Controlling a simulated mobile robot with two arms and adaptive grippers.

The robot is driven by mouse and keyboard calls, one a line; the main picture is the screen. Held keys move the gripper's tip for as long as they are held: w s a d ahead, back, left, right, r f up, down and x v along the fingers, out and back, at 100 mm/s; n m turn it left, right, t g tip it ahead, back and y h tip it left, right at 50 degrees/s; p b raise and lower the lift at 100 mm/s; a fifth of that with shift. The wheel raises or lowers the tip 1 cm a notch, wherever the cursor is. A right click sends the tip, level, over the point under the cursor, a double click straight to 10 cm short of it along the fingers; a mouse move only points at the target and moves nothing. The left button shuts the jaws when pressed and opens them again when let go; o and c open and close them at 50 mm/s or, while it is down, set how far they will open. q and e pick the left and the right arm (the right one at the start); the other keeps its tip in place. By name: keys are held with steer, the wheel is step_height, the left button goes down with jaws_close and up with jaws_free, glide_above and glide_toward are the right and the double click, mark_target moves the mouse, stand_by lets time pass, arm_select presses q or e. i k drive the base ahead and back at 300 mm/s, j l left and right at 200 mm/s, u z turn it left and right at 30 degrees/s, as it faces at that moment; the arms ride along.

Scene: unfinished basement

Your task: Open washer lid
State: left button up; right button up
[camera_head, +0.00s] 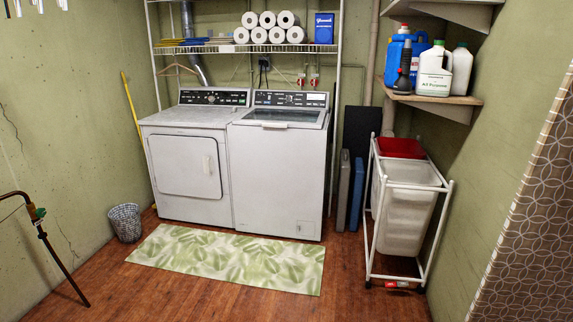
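The washer (279,175) is the white top-loading machine on the right of a pair at the back wall. Its lid (285,116) lies flat and closed on top, with a dark glass-like panel and a small handle or lip at its front edge (275,125). A dark control panel stands behind the lid. Neither of my grippers shows in the head view, so I cannot see their state. The washer stands some way off across the room.
A white dryer (187,165) stands left of the washer. A green leaf-patterned mat (228,258) lies in front of both. A wire basket (126,222) sits at left, a white-framed laundry cart (404,210) at right. A wire shelf (240,48) hangs above. The wooden floor nearer me is clear.

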mark_target(240, 121)
steer(key=i, duration=1.8)
